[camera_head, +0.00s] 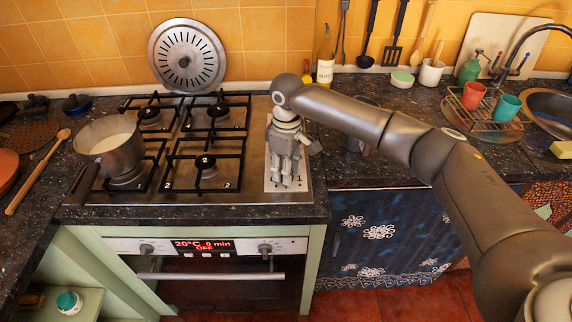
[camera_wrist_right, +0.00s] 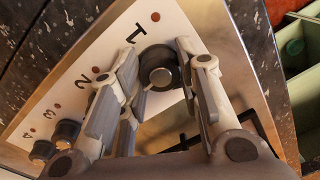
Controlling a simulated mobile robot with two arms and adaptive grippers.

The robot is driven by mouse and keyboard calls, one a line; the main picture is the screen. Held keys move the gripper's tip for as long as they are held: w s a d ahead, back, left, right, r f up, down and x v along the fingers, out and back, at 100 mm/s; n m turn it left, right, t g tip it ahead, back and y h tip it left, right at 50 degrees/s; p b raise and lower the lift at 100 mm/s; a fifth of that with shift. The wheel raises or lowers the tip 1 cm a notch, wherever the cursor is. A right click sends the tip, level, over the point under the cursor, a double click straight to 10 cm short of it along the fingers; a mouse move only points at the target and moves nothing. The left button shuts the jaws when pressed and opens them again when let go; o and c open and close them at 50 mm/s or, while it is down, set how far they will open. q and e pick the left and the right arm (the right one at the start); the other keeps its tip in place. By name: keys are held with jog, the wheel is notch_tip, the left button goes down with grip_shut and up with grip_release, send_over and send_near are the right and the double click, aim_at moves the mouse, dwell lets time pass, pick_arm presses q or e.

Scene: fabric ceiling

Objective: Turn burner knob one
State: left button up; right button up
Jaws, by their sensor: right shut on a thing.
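Burner knob one (camera_wrist_right: 160,72) is a dark round knob beside the printed "1" on the white control panel (camera_wrist_right: 178,32) in the right wrist view. My right gripper (camera_head: 285,178) reaches down over that panel at the front right of the hob in the head view. Its fingers stand on both sides of knob one and are shut on it; they hide the knob in the head view. A finger covers most of the knob by "2". Knobs three (camera_wrist_right: 67,131) and four (camera_wrist_right: 42,150) show farther left. My left gripper is not in view.
A pan with white contents (camera_head: 109,146) stands on the hob's front left burner. The other burners (camera_head: 205,162) are bare. A round metal lid (camera_head: 185,56) leans on the wall behind. A rack with cups (camera_head: 480,108) stands right, near the sink. The oven front (camera_head: 225,268) is below.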

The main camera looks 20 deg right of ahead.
jog(key=n+p, duration=0.2)
jog(key=shift+a+r+n, duration=0.1)
jog(key=shift+r+n, duration=0.1)
jog(key=shift+n, duration=0.1)
jog(key=n+p, duration=0.2)
jog(key=shift+n, duration=0.4)
jog(key=n+p, duration=0.1)
jog(key=n, duration=0.1)
jog(key=shift+f+n, duration=0.1)
jog(key=shift+n, duration=0.2)
jog(key=n+p, duration=0.1)
jog(key=n, duration=0.2)
jog(key=shift+n, duration=0.3)
jog(key=n+p, duration=0.1)
jog(key=n, duration=0.2)
jog(key=shift+n, duration=0.3)
jog(key=n, duration=0.3)
jog(key=shift+f+n+h, duration=0.1)
jog(key=shift+n+h, duration=0.2)
jog(key=shift+n, duration=0.1)
jog(key=n, duration=0.4)
jog(key=shift+s+n, duration=0.1)
jog(key=shift+n, duration=2)
